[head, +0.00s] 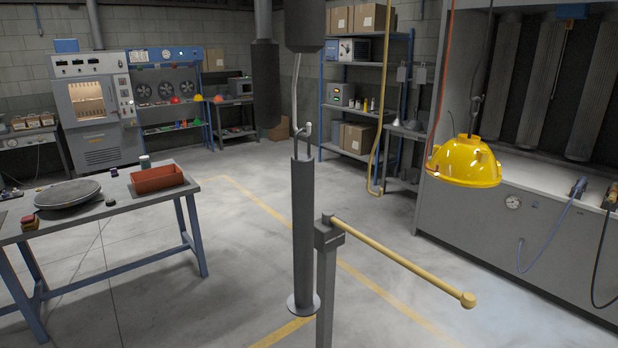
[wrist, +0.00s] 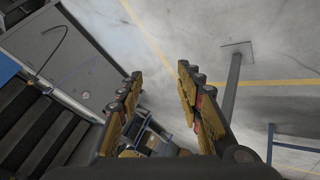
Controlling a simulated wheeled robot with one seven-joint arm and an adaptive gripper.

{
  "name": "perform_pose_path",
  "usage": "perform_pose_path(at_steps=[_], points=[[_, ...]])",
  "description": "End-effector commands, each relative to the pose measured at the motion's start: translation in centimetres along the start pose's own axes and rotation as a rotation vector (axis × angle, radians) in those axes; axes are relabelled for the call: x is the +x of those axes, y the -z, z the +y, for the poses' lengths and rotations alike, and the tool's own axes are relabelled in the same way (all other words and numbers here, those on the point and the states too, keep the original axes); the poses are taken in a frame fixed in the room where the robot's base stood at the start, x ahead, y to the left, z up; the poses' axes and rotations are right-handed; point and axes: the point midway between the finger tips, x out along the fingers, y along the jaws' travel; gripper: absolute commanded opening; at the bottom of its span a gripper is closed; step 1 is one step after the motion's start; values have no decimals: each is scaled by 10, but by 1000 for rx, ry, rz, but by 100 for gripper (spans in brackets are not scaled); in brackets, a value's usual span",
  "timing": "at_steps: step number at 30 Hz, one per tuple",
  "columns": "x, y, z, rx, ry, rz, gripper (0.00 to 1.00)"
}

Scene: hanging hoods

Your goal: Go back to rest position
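My gripper (wrist: 160,72) shows in the wrist view with its two yellow-and-black fingers spread apart. Nothing is between the fingers, and the bare floor lies beyond them. My gripper does not show in the head view. A yellow hood (head: 464,163) hangs from a hook and cable at the right of the head view, apart from anything below it. I cannot make out the hood in the wrist view.
A post with a yellow horizontal bar (head: 400,262) stands in the near middle. A workbench (head: 105,205) with a red bin (head: 158,178) is at left. Grey cabinet (head: 520,235) at right. Open floor lies between.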

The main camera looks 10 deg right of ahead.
Motion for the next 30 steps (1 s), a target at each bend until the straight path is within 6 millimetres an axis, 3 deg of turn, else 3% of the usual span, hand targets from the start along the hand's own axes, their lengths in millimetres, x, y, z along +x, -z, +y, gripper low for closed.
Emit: perform_pose_path(at_steps=[5,9,15,18,23,30], points=[[-68,-2,-39,233,102,-160,36],[-136,5,-82,350,197,-243,36],[-221,27,-128,333,321,-217,36],[-251,47,-139,283,359,-128,36],[-281,67,-151,209,395,-32,36],[-286,70,-160,172,414,-19,36]])
